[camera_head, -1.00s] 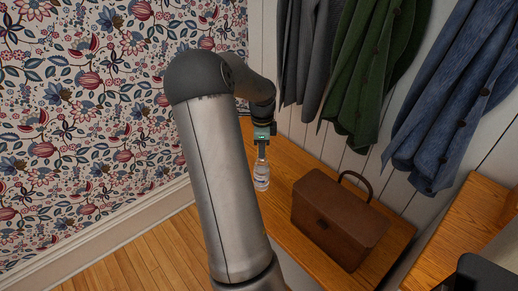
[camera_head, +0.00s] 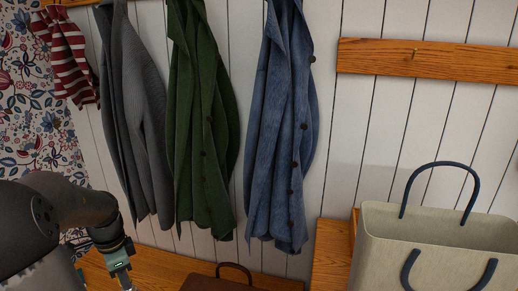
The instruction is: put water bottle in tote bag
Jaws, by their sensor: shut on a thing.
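The tote bag (camera_head: 395,250) is cream-coloured with dark blue handles and stands at the lower right, its top open and its lower part cut off by the frame. My gripper (camera_head: 124,280) is at the bottom left, pointing down over the wooden bench and well to the left of the bag. It is shut on the water bottle. The clear bottle hung below the gripper in the earlier view; now it lies mostly or wholly below the frame edge, so its pose cannot be seen.
A brown leather case (camera_head: 215,284) sits on the wooden bench (camera_head: 165,268) between my gripper and the bag. Grey, green (camera_head: 200,120) and blue (camera_head: 283,130) coats hang on the wall behind. A red-striped cloth (camera_head: 68,55) hangs at the upper left. A wooden hook rail (camera_head: 430,62) runs above the bag.

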